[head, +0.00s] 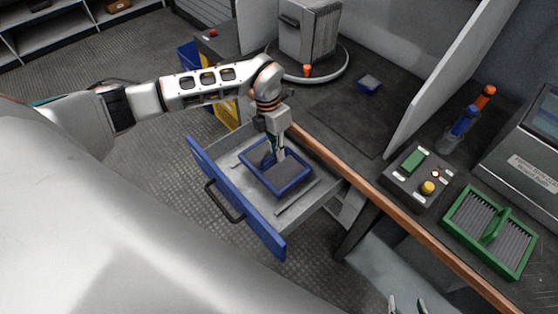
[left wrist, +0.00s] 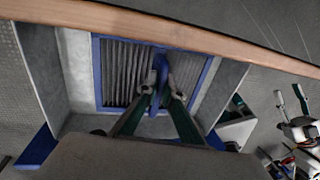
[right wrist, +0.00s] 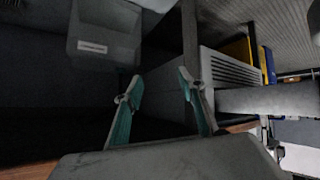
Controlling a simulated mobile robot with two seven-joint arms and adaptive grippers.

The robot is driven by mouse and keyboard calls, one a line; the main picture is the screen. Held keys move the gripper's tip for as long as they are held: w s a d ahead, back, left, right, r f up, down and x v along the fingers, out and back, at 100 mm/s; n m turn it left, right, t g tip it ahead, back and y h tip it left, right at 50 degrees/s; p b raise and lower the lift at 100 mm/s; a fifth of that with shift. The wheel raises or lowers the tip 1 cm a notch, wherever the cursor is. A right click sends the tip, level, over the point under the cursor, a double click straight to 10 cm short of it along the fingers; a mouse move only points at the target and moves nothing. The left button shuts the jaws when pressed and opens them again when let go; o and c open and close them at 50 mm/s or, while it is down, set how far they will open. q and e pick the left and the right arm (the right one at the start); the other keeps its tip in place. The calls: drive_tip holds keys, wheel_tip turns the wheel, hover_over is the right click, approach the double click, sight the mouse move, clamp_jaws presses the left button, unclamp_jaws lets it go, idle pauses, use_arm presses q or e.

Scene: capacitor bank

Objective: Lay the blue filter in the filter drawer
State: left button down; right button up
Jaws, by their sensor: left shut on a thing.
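The blue filter (head: 288,180) has a blue frame, grey pleats and a blue handle. It lies about flat inside the open filter drawer (head: 238,204), which has a blue front and grey inside. I cannot tell whether its underside touches the drawer floor. My left gripper (head: 275,156) points down over the filter, shut on its handle; in the left wrist view the handle (left wrist: 160,72) stands between the fingertips (left wrist: 162,96). My right gripper (head: 407,306) is at the bottom edge of the head view. In the right wrist view (right wrist: 158,86) it is open and empty.
The bench's wooden edge (head: 340,172) runs close beside the drawer. A grey upright panel (head: 450,50) stands behind.

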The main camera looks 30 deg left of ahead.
use_arm(q)
drive_tip(key=shift+f, duration=0.45)
wheel_tip(320, 180, down, 4)
drive_tip(key=shift+r+b, duration=0.2)
drive_tip(key=shift+b, duration=0.25)
drive_tip(key=shift+f, duration=0.15)
drive_tip(key=c, duration=2.2)
unclamp_jaws()
